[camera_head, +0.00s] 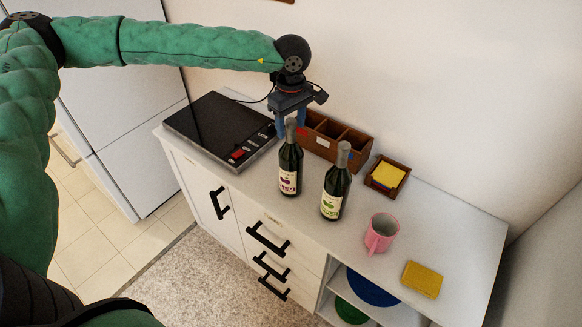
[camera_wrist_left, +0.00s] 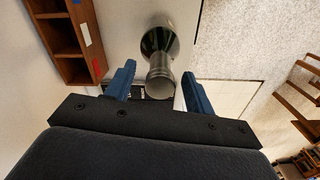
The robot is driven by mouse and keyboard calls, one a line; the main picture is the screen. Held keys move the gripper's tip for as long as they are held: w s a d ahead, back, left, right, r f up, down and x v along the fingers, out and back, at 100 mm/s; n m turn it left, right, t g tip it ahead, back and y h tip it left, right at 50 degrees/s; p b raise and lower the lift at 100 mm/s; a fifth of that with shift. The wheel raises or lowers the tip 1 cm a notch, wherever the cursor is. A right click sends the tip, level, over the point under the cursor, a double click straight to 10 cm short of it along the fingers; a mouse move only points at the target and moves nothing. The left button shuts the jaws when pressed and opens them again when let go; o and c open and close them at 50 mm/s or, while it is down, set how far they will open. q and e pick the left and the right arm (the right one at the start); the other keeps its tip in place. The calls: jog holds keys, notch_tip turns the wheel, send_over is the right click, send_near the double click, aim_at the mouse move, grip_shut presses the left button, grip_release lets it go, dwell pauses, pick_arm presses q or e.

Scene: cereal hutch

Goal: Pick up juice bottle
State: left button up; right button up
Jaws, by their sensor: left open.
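Two dark bottles with pale labels stand upright on the white counter. The left bottle (camera_head: 290,166) has a purple fruit print on its label; the right bottle (camera_head: 336,185) has a green one. I cannot tell which is the juice bottle. My left gripper (camera_head: 291,121) is open and points down over the top of the left bottle. In the left wrist view a dark bottle (camera_wrist_left: 160,65) shows from above, its top between the two blue fingers (camera_wrist_left: 158,88), with a gap on each side. My right gripper is not in view.
A wooden divided box (camera_head: 331,137) stands close behind the bottles. A black cooktop (camera_head: 215,125) lies to the left. A small box with yellow notes (camera_head: 387,175), a pink mug (camera_head: 381,233) and a yellow sponge (camera_head: 422,279) stand to the right. The wall is behind.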

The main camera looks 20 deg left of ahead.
pick_arm(q)
grip_shut()
jog(key=shift+w+r, duration=0.1)
dwell(1.2)
